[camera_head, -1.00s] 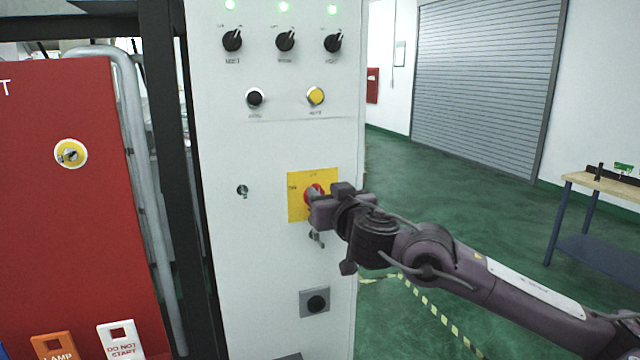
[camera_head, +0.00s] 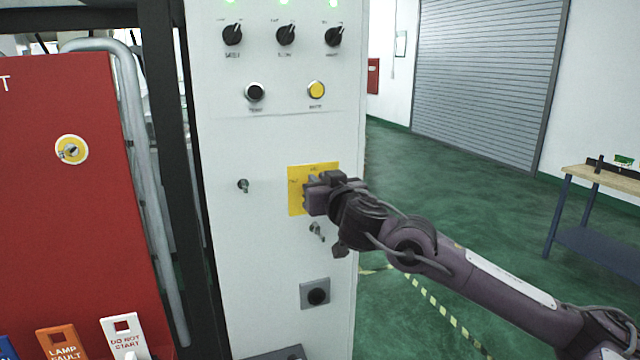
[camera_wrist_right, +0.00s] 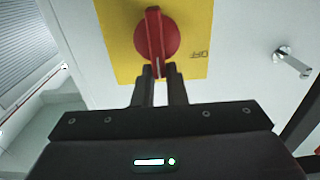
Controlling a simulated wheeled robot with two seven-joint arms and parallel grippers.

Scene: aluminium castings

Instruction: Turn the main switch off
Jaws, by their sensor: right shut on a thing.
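The main switch has a red rotary handle (camera_wrist_right: 153,38) on a square yellow plate (camera_head: 296,203), set in the white cabinet front. My right gripper (camera_head: 313,194) is at the plate and hides the red handle in the head view. In the right wrist view, the fingers of my right gripper (camera_wrist_right: 158,74) are shut on the lower end of the handle's raised bar. The bar stands about upright in that view, and a small upside-down label, seemingly OFF, is on the plate to its right. My left gripper is not in view.
Black selector knobs, a yellow button (camera_head: 316,90) and green lamps are above. A red panel (camera_head: 60,240) with hanging tags stands left. Open floor lies right.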

